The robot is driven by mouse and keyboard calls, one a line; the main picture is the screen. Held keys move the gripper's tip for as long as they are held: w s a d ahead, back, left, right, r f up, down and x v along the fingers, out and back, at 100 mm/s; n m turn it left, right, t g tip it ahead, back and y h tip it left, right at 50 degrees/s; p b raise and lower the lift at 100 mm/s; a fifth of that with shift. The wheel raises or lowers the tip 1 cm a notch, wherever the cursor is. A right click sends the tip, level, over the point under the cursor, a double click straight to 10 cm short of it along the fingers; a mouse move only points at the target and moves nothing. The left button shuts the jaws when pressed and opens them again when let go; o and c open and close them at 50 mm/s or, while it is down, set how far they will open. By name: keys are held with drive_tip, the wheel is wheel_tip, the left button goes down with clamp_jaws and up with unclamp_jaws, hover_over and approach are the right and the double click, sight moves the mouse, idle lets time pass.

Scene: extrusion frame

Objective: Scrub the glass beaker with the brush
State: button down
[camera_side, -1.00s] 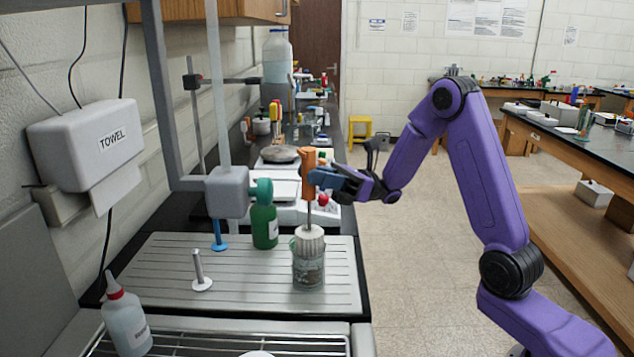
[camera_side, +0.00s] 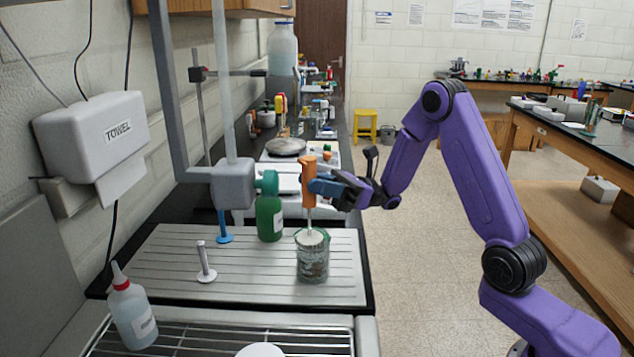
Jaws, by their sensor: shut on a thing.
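The glass beaker (camera_side: 313,265) stands upright on the grooved grey drainboard, near its right end. The brush (camera_side: 309,183) is upright, with an orange handle and a thin metal shaft. Its white head is down inside the beaker, with only the top showing at the rim. My gripper (camera_side: 312,186) is shut on the orange handle, above the beaker, reaching in from the right. I cannot tell whether the brush head touches the beaker's bottom or wall.
A green bottle (camera_side: 269,207) stands close behind the beaker. A short peg (camera_side: 204,262) and a blue-based peg (camera_side: 223,228) stand to the left on the drainboard (camera_side: 170,275). A red-capped squeeze bottle (camera_side: 131,312) is at front left. A grey post fixture (camera_side: 233,184) hangs at left.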

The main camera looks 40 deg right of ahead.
sight(315, 170)
wheel_tip(315, 170, up, 3)
drive_tip(key=shift+a+r, duration=0.1)
drive_tip(key=shift+r, duration=0.05)
drive_tip(key=shift+a, duration=0.1)
drive_tip(key=shift+s+a, duration=0.15)
drive_tip(key=shift+a, duration=0.15)
drive_tip(key=shift+f, duration=2)
drive_tip(key=shift+r, duration=2)
drive_tip(key=shift+s, duration=0.15)
